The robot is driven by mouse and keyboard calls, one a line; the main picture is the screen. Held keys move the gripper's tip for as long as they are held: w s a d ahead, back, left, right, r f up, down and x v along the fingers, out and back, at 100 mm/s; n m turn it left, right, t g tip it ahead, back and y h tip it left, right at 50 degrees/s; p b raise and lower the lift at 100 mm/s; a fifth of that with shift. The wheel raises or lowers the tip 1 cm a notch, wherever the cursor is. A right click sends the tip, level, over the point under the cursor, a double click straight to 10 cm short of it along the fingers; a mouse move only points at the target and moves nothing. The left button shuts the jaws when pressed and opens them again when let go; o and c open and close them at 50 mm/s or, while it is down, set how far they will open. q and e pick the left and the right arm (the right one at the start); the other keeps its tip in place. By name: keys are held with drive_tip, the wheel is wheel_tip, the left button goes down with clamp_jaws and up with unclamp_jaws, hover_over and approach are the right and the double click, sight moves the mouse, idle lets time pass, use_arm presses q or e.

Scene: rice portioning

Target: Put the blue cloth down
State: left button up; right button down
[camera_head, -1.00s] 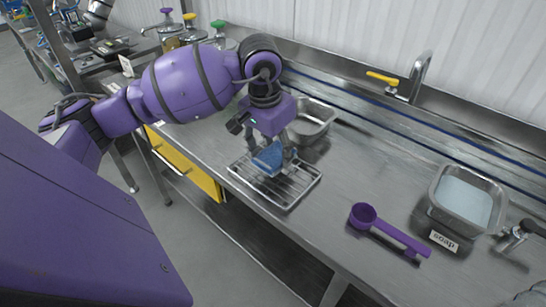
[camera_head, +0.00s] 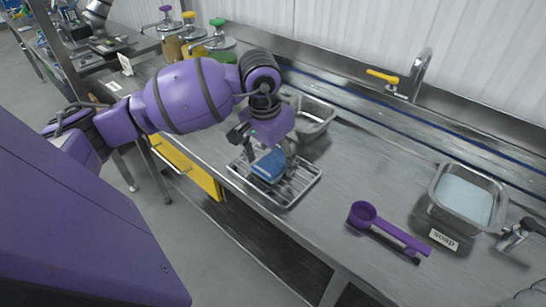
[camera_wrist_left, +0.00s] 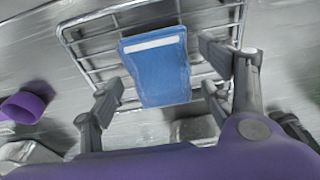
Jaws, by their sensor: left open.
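The blue cloth (camera_head: 268,166) lies on the wire rack (camera_head: 301,189) on the steel counter. In the left wrist view the cloth (camera_wrist_left: 158,72) is a folded blue rectangle with a white stripe near its far edge, and the rack (camera_wrist_left: 85,48) is beneath it. My left gripper (camera_head: 266,152) is just above the cloth. Its fingers (camera_wrist_left: 160,88) are spread on either side of the cloth, with a gap to each side. My right gripper cannot be made out for certain.
A purple scoop (camera_head: 388,230) lies right of the rack. A steel pan of pale liquid (camera_head: 466,196) stands behind a soap label (camera_head: 444,239). An empty steel pan (camera_head: 314,118) is behind the rack. A faucet (camera_head: 420,75) stands at the back. The counter's middle is clear.

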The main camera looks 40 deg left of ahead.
sight(268, 166)
use_arm(q)
drive_tip(key=shift+r, duration=0.35)
wheel_tip(268, 166, up, 12)
drive_tip(key=s, duration=0.1)
drive_tip(key=shift+s+f, duration=0.2)
drive_tip(key=shift+s, duration=0.2)
use_arm(e)
drive_tip(key=shift+f, duration=0.1)
use_arm(q)
drive_tip(key=shift+f, duration=0.1)
